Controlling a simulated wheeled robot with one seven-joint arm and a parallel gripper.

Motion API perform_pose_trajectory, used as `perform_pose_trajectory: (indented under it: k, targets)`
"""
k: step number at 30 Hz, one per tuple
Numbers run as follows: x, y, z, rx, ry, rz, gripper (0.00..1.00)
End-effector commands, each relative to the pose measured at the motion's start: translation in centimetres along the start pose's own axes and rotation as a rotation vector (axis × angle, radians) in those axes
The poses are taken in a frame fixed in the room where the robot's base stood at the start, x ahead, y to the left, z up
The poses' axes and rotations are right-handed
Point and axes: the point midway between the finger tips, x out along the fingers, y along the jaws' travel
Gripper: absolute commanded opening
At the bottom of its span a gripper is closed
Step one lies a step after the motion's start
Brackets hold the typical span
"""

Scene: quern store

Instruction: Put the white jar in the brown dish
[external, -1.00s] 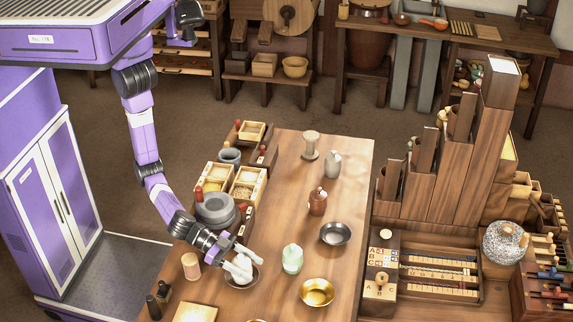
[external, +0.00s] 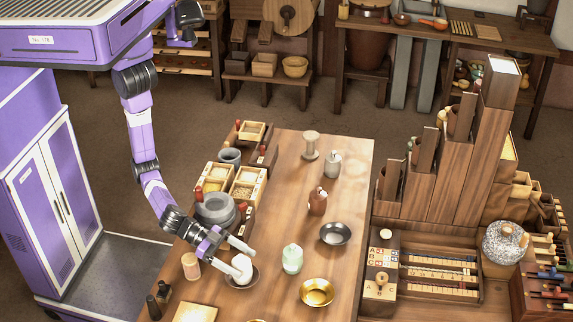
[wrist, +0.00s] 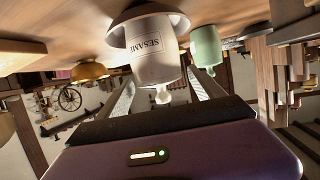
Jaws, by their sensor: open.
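The white jar (external: 243,267) stands in the brown dish (external: 255,281) near the left side of the table. In the wrist view, which shows the scene upside down, the jar (wrist: 153,55) bears a SESAME label and has a knobbed lid. The dish (wrist: 178,22) is under its base there. My gripper (external: 244,260) is open, its two fingers spread apart on either side of the jar's upper part. The wrist view shows room between the fingers (wrist: 162,85) and the jar. Part of the dish is hidden behind the jar and gripper.
A pale green jar (external: 292,259) stands just right of the dish, with a brass bowl (external: 317,291) and a dark bowl (external: 335,233) beyond it. A stone quern (external: 215,209) stands behind my gripper. A wooden cup (external: 191,266) is to the left.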

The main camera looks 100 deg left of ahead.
Motion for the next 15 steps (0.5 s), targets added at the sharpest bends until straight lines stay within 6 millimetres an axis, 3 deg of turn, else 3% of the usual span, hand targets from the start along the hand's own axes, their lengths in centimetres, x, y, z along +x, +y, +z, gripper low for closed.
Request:
perform_pose_trajectory:
  k: [6,15]
  targets:
    - [-4.7,0.0,0.2,0.0,0.0,0.001,0.77]
    - [-8.4,0.0,0.1,0.0,0.0,-0.001,0.77]
